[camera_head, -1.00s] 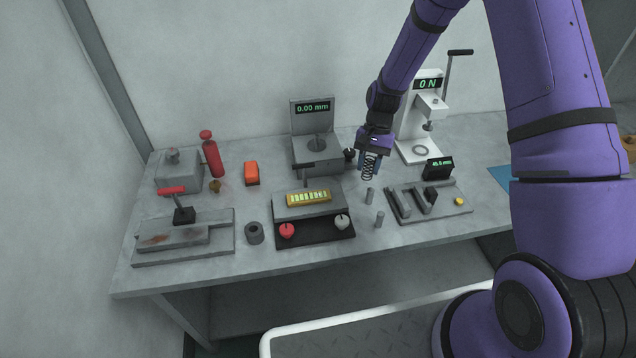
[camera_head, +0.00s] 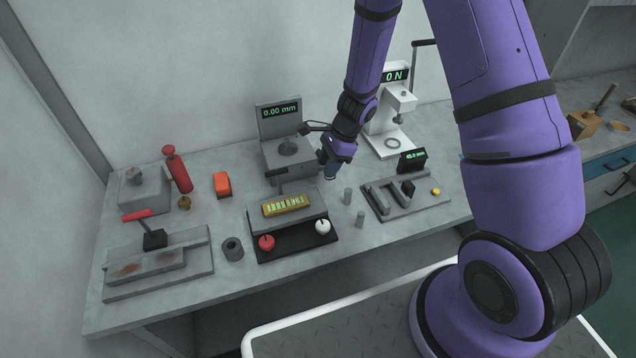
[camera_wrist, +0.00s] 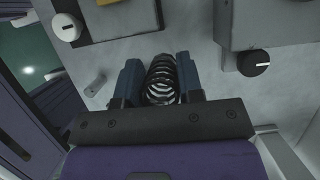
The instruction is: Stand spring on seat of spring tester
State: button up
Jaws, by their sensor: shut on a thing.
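A dark coil spring (camera_wrist: 161,80) is between the two blue fingers of my gripper (camera_wrist: 160,82) in the wrist view, with a finger against each side. In the head view my gripper (camera_head: 328,168) is over the bench, left of the spring tester and just right of the grey gauge block; the spring is hidden there behind the fingers. The white spring tester (camera_head: 385,123) stands at the back right, its display reading 0 N and its lever up. Its round seat (camera_head: 392,143) on the base is bare.
The gauge with the 0.00 mm display (camera_head: 279,113) stands behind left of my gripper. A caliper fixture (camera_head: 405,196) lies to the right. A yellow-windowed unit (camera_head: 286,205) with two knobs is in front.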

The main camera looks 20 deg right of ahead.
aim_at(328, 180)
jog(key=shift+f, duration=3.2)
jog(key=shift+f, duration=0.15)
jog(key=o, duration=0.9)
